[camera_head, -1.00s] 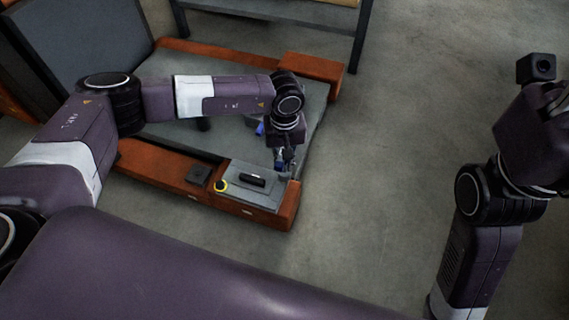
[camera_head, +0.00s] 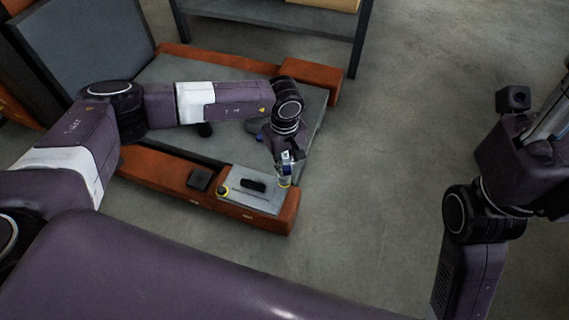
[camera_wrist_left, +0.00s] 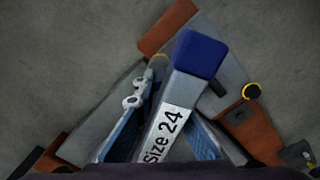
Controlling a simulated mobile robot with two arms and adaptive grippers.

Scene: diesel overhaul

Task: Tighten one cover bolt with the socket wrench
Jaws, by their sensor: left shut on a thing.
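My left gripper (camera_head: 285,170) is above the right end of a grey cover plate (camera_head: 266,203) on an orange block. It is shut on the socket wrench (camera_wrist_left: 200,52), which has a dark blue end and a white label reading "Size 24" in the left wrist view. The gripper's blue finger pads lie on either side of it. A yellow band (camera_head: 284,185) shows just below the gripper. Whether the wrench touches a bolt is hidden, and no single cover bolt can be made out. The right arm stands at the right edge, with its fingers out of view.
The cover plate carries a black handle (camera_head: 253,185) and a yellow ring (camera_head: 223,190). A small black box (camera_head: 199,179) sits to its left on the orange frame (camera_head: 160,170). A dark metal-legged table (camera_head: 270,28) stands behind. The floor (camera_head: 400,130) to the right is clear.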

